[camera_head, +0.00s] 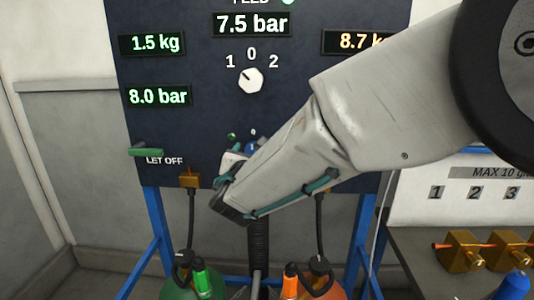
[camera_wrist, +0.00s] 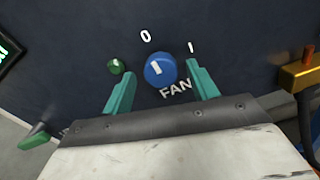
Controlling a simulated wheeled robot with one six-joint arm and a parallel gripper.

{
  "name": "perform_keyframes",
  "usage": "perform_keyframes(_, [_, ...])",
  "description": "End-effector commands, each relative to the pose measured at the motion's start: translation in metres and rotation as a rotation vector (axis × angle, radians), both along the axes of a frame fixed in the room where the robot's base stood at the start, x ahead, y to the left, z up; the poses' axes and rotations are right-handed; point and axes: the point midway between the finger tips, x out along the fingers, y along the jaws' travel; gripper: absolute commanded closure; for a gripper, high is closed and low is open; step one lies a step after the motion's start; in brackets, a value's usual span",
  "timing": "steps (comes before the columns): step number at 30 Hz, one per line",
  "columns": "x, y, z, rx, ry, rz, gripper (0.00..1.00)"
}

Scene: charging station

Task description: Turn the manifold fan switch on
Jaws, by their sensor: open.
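The fan switch is a blue round knob (camera_wrist: 161,70) with a white mark, on the dark panel above the label FAN. The digits 0 and 1 stand above it, 0 to the upper left and 1 to the upper right. The white mark points up and slightly left, roughly toward 0. My gripper (camera_wrist: 161,84) is open, with one teal finger on each side of the knob in the wrist view. I cannot tell whether the fingers touch it. In the head view a small part of the blue knob (camera_head: 252,146) shows past my arm, which hides most of that area.
A small green round part (camera_wrist: 116,66) sits left of the knob. The dark panel (camera_head: 300,100) also holds a white selector (camera_head: 251,80), readouts and a green lever (camera_head: 146,152). Green (camera_head: 180,285) and orange (camera_head: 318,285) cylinders stand below. A bench with brass blocks (camera_head: 460,250) is at right.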

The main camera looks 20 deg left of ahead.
Motion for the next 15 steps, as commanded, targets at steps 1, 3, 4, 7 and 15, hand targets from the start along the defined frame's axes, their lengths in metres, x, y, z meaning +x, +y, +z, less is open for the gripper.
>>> perform_keyframes(1, [0.0029, 0.0003, 0.0001, 0.000, -0.001, -0.001, 0.41])
perform_keyframes(3, [0.0047, 0.0007, 0.0002, 0.001, 0.000, -0.001, 0.41])
perform_keyframes(4, [0.0049, 0.0007, 0.0002, 0.001, 0.000, -0.001, 0.41])
perform_keyframes(7, [0.0049, 0.0007, 0.0002, 0.001, 0.000, -0.001, 0.41])
perform_keyframes(15, [0.0046, 0.0006, 0.0002, 0.001, 0.000, -0.001, 0.86])
